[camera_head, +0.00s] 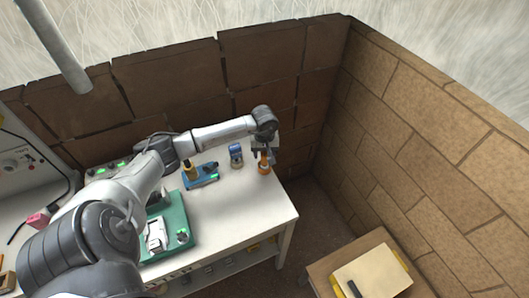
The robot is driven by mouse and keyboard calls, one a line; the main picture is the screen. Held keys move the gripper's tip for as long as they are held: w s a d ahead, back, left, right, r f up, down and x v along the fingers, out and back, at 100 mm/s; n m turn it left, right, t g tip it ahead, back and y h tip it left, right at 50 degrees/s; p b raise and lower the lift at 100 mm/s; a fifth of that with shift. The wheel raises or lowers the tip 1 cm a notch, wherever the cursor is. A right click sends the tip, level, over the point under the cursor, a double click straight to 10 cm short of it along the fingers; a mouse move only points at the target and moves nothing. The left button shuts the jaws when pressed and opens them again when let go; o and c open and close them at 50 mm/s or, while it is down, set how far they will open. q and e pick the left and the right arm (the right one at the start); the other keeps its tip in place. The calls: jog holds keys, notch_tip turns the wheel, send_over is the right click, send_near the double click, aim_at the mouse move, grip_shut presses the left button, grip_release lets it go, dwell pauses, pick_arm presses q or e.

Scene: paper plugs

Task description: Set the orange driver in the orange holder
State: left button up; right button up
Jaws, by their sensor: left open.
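My left gripper (263,152) is at the end of the left arm, over the back right corner of the white table. It is open and points down. An orange upright piece (264,162) stands right under and between its fingers, on the table. The orange driver and the orange holder look like one orange shape here. The driver appears upright in the holder, but the gripper hides its top and the seating is too small to tell. My right gripper is not in view.
A blue holder (236,157) stands just left of the orange piece. A blue tray (207,181) with a yellow item is further left. A green mat (176,211) with a white device lies nearer. The table's front right (250,215) is clear. Brick walls rise behind and right.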

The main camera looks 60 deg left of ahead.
pick_arm(q)
jog(key=shift+r, duration=0.65)
notch_tip(320, 180, up, 10)
jog(key=w+d+f+n+t+h, duration=0.15)
jog(key=d+h, duration=0.25)
jog(key=d, duration=0.6)
jog(key=w+d+f+n+t+h, duration=0.1)
jog(key=d+n+t+h, duration=0.2)
jog(key=d, duration=0.7)
jog(key=d+r+n+t+h, duration=0.65)
jog(key=d+n+t, duration=0.35)
jog(key=n, duration=0.4)
jog(key=s+a+f+n+y, duration=0.2)
jog(key=s+f+n+y, duration=0.45)
jog(key=n, duration=0.85)
jog(key=s+a+f+n+y, duration=0.25)
jog(key=n+y, duration=0.65)
jog(key=n, duration=0.5)
jog(key=s+d+f+n+g+h, duration=0.1)
jog(key=s+f+n+g, duration=0.3)
jog(key=s, duration=0.4)
jog(key=s+d+f+n+g+h, duration=0.1)
jog(key=s+d+f+n+g, duration=0.3)
jog(key=s, duration=0.5)
jog(key=f+n+g, duration=0.1)
jog(key=n+g, duration=0.1)
jog(key=g, duration=0.1)
